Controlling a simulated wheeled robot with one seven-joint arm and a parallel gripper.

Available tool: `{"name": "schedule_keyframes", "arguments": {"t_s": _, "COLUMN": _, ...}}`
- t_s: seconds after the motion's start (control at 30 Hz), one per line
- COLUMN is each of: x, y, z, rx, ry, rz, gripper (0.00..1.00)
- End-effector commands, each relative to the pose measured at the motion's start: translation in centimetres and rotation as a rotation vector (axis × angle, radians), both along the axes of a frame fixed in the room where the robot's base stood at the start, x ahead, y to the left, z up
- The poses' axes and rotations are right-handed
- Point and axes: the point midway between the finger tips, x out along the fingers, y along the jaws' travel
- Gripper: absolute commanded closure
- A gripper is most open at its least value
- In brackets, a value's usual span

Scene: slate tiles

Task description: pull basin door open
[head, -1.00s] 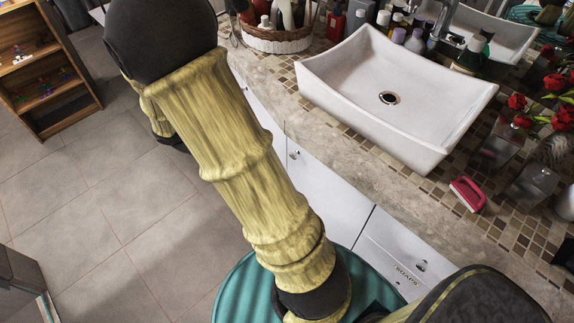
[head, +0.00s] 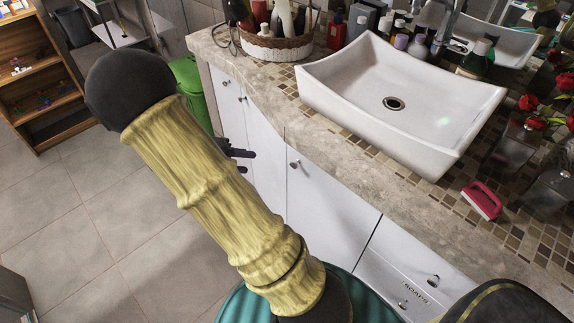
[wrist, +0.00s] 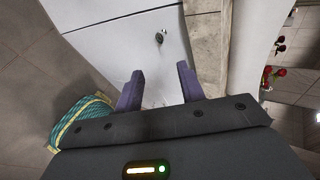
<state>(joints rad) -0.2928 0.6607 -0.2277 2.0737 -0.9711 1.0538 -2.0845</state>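The white basin cabinet door (head: 328,215) is below the counter and looks shut. Its round metal knob (head: 294,164) is near the top left corner. In the wrist view a white cabinet front (wrist: 115,38) with a dark knob (wrist: 159,38) lies ahead. My gripper (wrist: 160,69) is open, its two purple fingers apart with nothing between them. The knob shows beyond the fingertips, not touched. In the head view my gripper (head: 247,160) is mostly hidden behind my arm, with dark fingers pointing towards the cabinet, left of the door's knob.
A white basin (head: 400,105) stands on the stone counter (head: 350,150), which overhangs the doors. More doors with knobs are to the left, and drawers (head: 405,275) to the right. A green bin (head: 188,88) stands past the cabinet's end. The tiled floor (head: 90,210) at left is clear.

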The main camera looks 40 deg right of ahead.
Motion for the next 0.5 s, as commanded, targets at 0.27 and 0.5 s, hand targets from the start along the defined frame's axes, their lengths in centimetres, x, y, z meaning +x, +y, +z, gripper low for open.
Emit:
{"name": "schedule_keyframes", "arguments": {"t_s": 0.27, "x": -0.9, "y": -3.9, "z": -2.7, "rx": -0.001, "ry": 0.003, "rz": -0.006, "gripper": 0.61}}
{"name": "schedule_keyframes", "arguments": {"t_s": 0.5, "x": -1.5, "y": -7.2, "z": -5.1, "rx": -0.001, "ry": 0.002, "rz": -0.003, "gripper": 0.61}}
